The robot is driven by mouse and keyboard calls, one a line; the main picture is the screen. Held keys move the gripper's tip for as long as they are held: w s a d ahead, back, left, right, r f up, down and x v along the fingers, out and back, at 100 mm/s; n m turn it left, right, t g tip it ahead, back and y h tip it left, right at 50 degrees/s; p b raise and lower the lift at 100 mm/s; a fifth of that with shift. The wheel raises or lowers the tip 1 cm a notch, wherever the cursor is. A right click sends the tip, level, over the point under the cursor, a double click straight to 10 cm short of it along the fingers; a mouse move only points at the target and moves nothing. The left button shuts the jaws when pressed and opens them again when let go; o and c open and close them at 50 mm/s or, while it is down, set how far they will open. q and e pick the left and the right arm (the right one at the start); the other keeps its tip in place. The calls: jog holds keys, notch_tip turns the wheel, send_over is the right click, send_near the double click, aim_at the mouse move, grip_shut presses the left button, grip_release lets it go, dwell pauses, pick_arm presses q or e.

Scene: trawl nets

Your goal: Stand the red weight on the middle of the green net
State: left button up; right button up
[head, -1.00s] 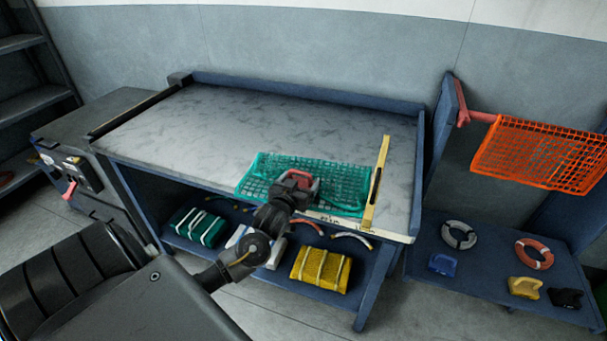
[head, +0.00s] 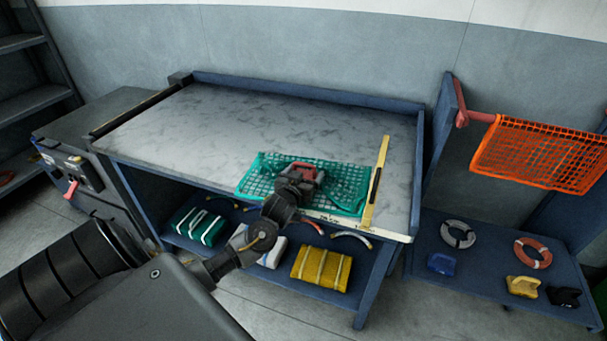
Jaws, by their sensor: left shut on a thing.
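The green net (head: 345,189) lies spread on the front right part of the workbench top. My left gripper (head: 299,178) is over the middle of the net, shut on the red weight (head: 303,168). Only the upper, far part of the weight shows; the gripper hides the rest. I cannot tell whether its underside touches the net. My right gripper is not in view.
A yellow ruler (head: 376,183) lies along the net's right side on the workbench (head: 220,125). The bench top to the left is clear. An orange net (head: 540,152) hangs at right above a low shelf (head: 480,275) with rings and weights.

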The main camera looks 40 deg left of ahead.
pick_arm(q)
jog(key=shift+s+d+f, duration=0.15)
jog(key=shift+s+f, duration=0.05)
jog(key=shift+f, duration=0.55)
jog(key=o, duration=1.4)
jog(key=shift+d+f, duration=0.1)
jog(key=shift+f, duration=0.1)
jog(key=o, duration=0.3)
jog(key=shift+r, duration=0.35)
jog(key=shift+w+r, duration=0.15)
jog(key=shift+r, duration=0.35)
jog(key=v, duration=1.2)
jog(key=shift+a+r, duration=0.2)
jog(key=shift+a, duration=0.05)
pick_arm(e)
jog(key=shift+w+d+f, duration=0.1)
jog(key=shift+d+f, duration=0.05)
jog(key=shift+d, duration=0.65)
